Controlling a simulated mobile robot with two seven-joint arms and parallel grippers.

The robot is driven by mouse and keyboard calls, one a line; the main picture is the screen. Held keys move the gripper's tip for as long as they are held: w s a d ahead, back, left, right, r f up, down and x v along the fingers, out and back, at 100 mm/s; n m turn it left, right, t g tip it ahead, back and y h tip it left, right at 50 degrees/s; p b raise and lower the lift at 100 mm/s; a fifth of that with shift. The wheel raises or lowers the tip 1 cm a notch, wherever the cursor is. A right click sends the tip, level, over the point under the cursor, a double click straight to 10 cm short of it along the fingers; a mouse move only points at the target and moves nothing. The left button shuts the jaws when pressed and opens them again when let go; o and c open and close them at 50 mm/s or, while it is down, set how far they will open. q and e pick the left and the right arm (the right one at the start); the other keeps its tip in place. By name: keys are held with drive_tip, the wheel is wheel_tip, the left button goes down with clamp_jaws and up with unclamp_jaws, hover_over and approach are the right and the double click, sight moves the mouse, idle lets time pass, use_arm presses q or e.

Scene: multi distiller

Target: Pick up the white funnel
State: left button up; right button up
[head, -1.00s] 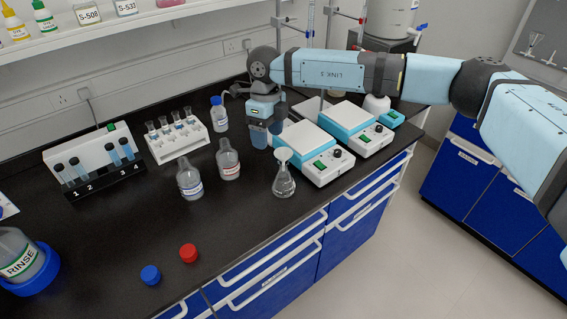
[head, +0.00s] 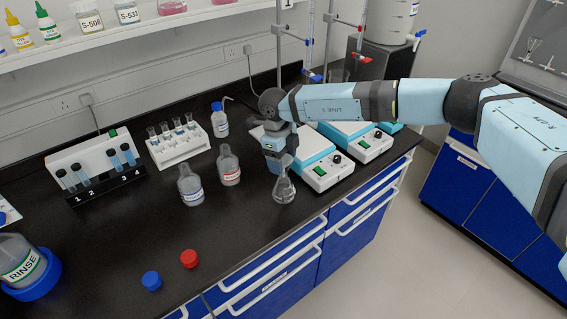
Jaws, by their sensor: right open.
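A clear conical flask (head: 284,190) stands upright on the black bench near its front edge. The white funnel at the flask's mouth is hidden, or nearly so, by my right gripper. My right gripper (head: 279,166) points down right at the flask's neck and is open. I cannot tell whether its fingers are around the funnel or in front of it, or whether they touch it. My left gripper is not in view.
Two white and blue hotplates (head: 325,172) stand just right of the flask. Two clear bottles (head: 191,188) stand to its left, with a tube rack (head: 180,146) behind them. Blue (head: 151,281) and red (head: 189,259) caps lie at the front. The bench between is clear.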

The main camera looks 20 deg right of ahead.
wheel_tip(320, 180, down, 3)
drive_tip(key=shift+d+f, duration=0.1)
drive_tip(key=shift+f, duration=0.1)
drive_tip(key=c, duration=0.9)
drive_tip(key=shift+r, duration=0.15)
